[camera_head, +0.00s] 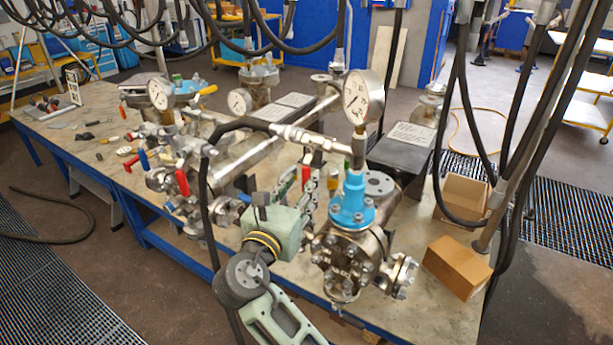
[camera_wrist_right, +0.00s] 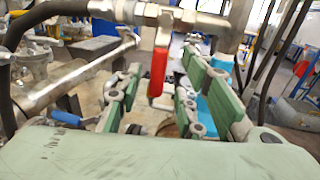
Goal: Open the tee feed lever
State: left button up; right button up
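A red lever (camera_wrist_right: 158,72) hangs below the metal pipe fitting in the right wrist view; I take it as the tee feed lever. It also shows, small, in the head view (camera_head: 306,173), below the hose fitting left of the large gauge. My right gripper (camera_head: 308,188) reaches up to it from the front. In the right wrist view its green-padded fingers (camera_wrist_right: 160,95) stand apart, one on each side of the red lever, with visible gaps. The gripper is open and holds nothing. The lever's lower end is partly hidden. My left gripper is not in view.
A flanged vessel with a blue collar (camera_head: 351,203) and a pressure gauge (camera_head: 363,98) stands close right of my gripper. A black hose (camera_head: 206,170) hangs at its left. Other red levers (camera_head: 182,180) are farther left. Cardboard boxes (camera_head: 457,266) sit at the right.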

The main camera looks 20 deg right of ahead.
aim_at(304, 180)
jog(key=x, duration=0.1)
jog(key=b+x, duration=0.1)
jog(key=x, duration=0.2)
jog(key=shift+w+f, duration=0.1)
jog(key=shift+f, duration=0.15)
jog(key=shift+w+d+r+b, duration=0.15)
jog(key=shift+w+d+b, duration=0.05)
jog(key=shift+w+b, duration=0.1)
jog(key=shift+c, duration=0.3)
grip_shut()
